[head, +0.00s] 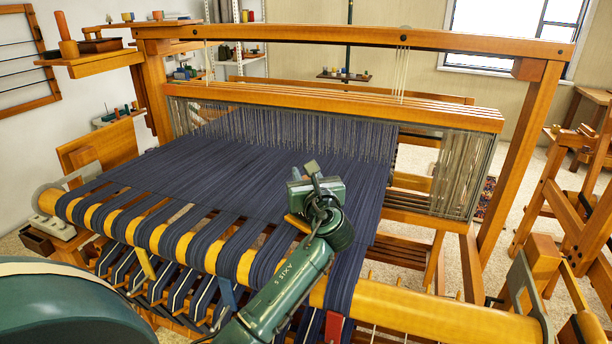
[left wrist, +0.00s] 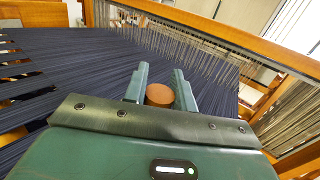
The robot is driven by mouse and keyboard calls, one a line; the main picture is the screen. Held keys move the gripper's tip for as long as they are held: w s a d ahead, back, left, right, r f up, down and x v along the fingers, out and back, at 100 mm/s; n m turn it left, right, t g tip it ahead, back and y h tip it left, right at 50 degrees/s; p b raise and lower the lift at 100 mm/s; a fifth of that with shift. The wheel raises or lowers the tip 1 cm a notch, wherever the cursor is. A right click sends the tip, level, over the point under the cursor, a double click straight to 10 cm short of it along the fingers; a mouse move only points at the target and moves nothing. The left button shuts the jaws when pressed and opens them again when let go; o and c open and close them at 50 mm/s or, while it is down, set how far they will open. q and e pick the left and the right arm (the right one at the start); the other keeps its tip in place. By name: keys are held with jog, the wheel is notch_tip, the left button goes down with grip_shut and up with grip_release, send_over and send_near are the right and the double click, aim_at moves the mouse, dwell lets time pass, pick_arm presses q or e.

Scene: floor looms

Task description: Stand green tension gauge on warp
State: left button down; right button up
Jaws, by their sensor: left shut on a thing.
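My left gripper (head: 314,186) is over the dark blue warp (head: 270,160), right of its middle and behind the front beam. In the left wrist view the gripper (left wrist: 161,84) is shut on a brown round-topped thing (left wrist: 159,95), with a finger on each side. The rest of this thing is hidden, so I cannot tell whether it is the green tension gauge. No separate green gauge shows. A small orange-yellow piece (head: 297,223) shows beside the gripper's lower left. I cannot tell whether the held thing touches the warp. My right gripper is not in view.
The loom's yellow front beam (head: 430,315) crosses the foreground. Heddles (head: 290,130) hang behind the warp, below the wooden top beam (head: 350,35). The warp left of my arm is clear. A shelf (head: 95,62) with a spool (head: 67,45) is at upper left.

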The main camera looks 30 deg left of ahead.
pick_arm(q)
jog(key=shift+f, duration=0.4)
jog(key=c, duration=1.1)
grip_release()
jog(key=shift+o, duration=0.2)
jog(key=b+v, duration=0.1)
jog(key=v, duration=1.2)
jog(key=shift+s+d, duration=0.1)
jog(key=shift+d, duration=0.05)
